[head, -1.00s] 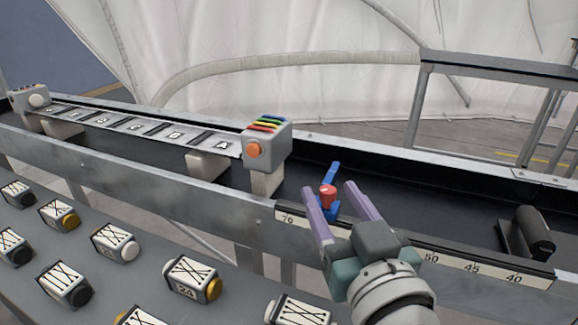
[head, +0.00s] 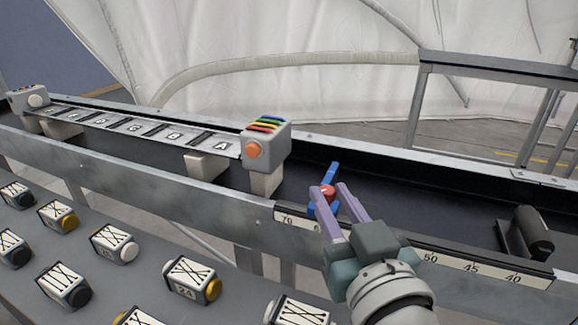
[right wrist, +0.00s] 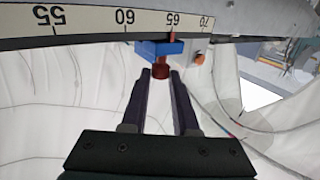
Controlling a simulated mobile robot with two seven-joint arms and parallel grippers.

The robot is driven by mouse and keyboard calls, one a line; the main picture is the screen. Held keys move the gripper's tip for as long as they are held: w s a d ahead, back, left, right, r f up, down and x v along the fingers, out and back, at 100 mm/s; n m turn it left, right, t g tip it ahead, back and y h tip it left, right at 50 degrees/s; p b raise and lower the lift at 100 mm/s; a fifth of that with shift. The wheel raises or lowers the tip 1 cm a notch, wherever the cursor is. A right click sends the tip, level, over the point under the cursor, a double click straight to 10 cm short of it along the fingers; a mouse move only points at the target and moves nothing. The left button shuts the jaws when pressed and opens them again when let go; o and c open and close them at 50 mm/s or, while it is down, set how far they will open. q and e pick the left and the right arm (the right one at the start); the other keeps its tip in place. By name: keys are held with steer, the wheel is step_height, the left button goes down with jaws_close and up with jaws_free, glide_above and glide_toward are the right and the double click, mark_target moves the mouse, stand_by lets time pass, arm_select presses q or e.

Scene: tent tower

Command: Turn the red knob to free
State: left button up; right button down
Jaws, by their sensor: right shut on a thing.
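The red knob (head: 327,192) sits on a blue slider (head: 333,172) on the black rail, just behind the scale strip. My right gripper (head: 331,196) is shut on the red knob, a purple finger on each side of it. In the right wrist view the knob (right wrist: 161,71) shows at the fingertips, below the blue slider (right wrist: 158,48). A red pointer there stands near the 65 mark. My left gripper is not in view.
The scale strip (head: 470,268) runs along the rail's front edge. A grey block with coloured stripes and an orange button (head: 266,142) stands left of the knob. A black cylinder (head: 530,232) lies right. Several marked blocks sit on the front shelf.

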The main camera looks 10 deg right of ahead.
steer(key=n+y, duration=0.1)
steer(key=n+y+b, duration=0.1)
steer(key=y, duration=0.1)
steer(key=shift+d+f, duration=0.1)
steer(key=shift+d, duration=0.2)
steer(key=n+g+y+b, duration=0.1)
steer(key=n+y+b, duration=0.1)
steer(key=y, duration=0.1)
steer(key=shift+w+d, duration=0.1)
steer(key=shift+d, duration=0.05)
steer(key=shift+n+y, duration=0.3)
steer(key=shift+y, duration=0.2)
steer(key=c, duration=0.7)
jaws_free()
